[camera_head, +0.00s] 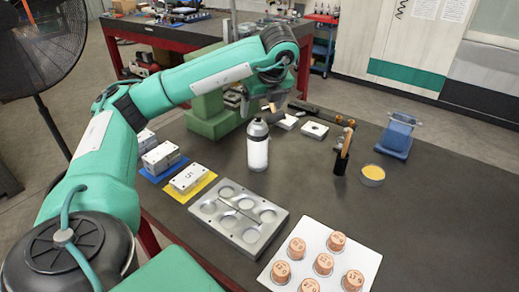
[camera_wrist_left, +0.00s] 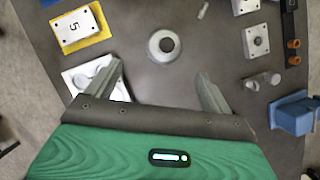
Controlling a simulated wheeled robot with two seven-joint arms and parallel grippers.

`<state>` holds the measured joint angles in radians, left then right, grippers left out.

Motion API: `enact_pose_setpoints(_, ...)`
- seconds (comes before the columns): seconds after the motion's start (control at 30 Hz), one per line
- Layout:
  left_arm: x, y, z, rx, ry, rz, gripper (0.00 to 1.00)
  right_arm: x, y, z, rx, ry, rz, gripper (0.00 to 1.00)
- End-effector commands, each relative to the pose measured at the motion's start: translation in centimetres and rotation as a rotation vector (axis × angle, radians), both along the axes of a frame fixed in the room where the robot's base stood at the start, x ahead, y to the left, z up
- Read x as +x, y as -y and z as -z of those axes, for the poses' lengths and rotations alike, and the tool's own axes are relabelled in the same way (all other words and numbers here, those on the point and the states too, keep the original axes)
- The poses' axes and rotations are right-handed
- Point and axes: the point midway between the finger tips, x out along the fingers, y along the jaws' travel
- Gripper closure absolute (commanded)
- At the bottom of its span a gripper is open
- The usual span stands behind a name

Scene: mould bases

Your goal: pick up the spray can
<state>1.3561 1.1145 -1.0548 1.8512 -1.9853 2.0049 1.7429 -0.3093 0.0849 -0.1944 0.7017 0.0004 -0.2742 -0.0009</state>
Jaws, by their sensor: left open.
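The spray can (camera_head: 257,146) stands upright on the dark table, with a white body and a grey top. My right gripper is not in view.
A grey mould plate (camera_head: 238,214) and a white board (camera_head: 366,262) with several copper-coloured pieces lie in front. A block marked 5 (camera_head: 189,178) sits on a yellow mat at left. A yellow-filled dish (camera_head: 372,175), a dark-handled tool (camera_head: 343,155) and a blue stand (camera_head: 398,135) are at right.

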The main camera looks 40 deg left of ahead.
Motion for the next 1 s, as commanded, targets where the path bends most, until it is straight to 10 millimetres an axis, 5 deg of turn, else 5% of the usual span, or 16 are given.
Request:
enact_pose_setpoints(0.3, 0.8, -2.0, 5.0, 0.0, -0.003, -0.002, 0.15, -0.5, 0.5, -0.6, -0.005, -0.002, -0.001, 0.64)
enact_pose_setpoints(1.0, 2.3, -3.9, 11.3, 0.0, -0.001, 0.0, 0.15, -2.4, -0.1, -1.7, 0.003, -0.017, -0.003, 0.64)
